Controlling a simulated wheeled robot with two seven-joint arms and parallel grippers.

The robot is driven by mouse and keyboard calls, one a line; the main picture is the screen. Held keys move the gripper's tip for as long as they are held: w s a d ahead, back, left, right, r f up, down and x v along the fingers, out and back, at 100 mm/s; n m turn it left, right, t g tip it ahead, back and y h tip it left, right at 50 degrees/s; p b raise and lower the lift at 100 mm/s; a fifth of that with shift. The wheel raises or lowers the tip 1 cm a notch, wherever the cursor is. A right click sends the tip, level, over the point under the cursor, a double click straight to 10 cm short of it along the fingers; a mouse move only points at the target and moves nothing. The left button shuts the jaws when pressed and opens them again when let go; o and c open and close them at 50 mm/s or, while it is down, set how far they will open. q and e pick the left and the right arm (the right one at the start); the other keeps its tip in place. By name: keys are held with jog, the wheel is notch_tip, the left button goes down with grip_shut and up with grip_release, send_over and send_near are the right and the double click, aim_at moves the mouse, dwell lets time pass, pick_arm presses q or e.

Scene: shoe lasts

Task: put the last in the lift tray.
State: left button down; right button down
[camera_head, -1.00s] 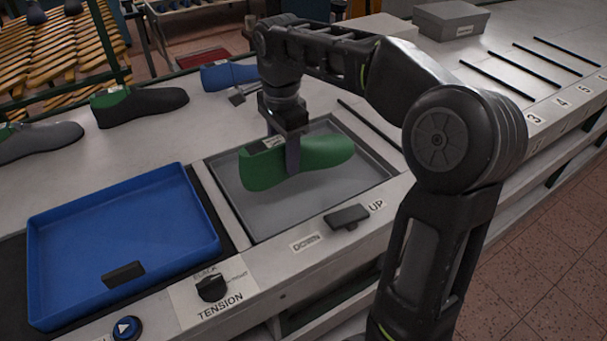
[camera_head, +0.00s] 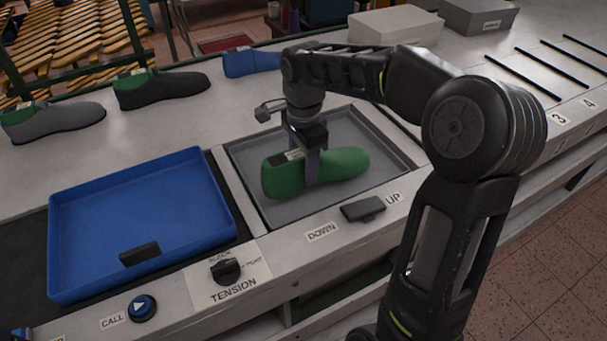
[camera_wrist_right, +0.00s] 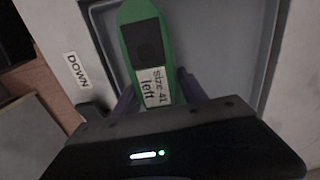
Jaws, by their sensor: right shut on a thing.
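The green last (camera_head: 341,165) is in the grey lift tray (camera_head: 396,154), lying along it with its toe to the right. In the right wrist view the last (camera_wrist_right: 132,12) shows a dark patch and a label reading "size 41 left", between the two fingers of the gripper (camera_wrist_right: 158,92). The grey tray floor (camera_wrist_right: 222,40) shows beside it. I cannot tell whether the last's underside touches the tray floor. My left gripper is not in view.
A blue tray (camera_head: 222,222) stands left of the lift tray. An UP/DOWN switch (camera_head: 363,208), a TENSION knob (camera_head: 225,269) and a CALL button (camera_head: 142,308) line the front edge. Grey (camera_head: 50,122), black (camera_head: 160,88) and blue (camera_head: 250,61) lasts stand behind.

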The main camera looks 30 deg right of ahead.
jog(key=shift+f, duration=1.65)
jog(key=shift+f, duration=0.2)
jog(key=c, duration=0.6)
grip_release()
jog(key=shift+r, duration=0.2)
notch_tip(320, 180, up, 12)
jog(key=shift+s+p, duration=0.1)
jog(key=shift+p, duration=0.5)
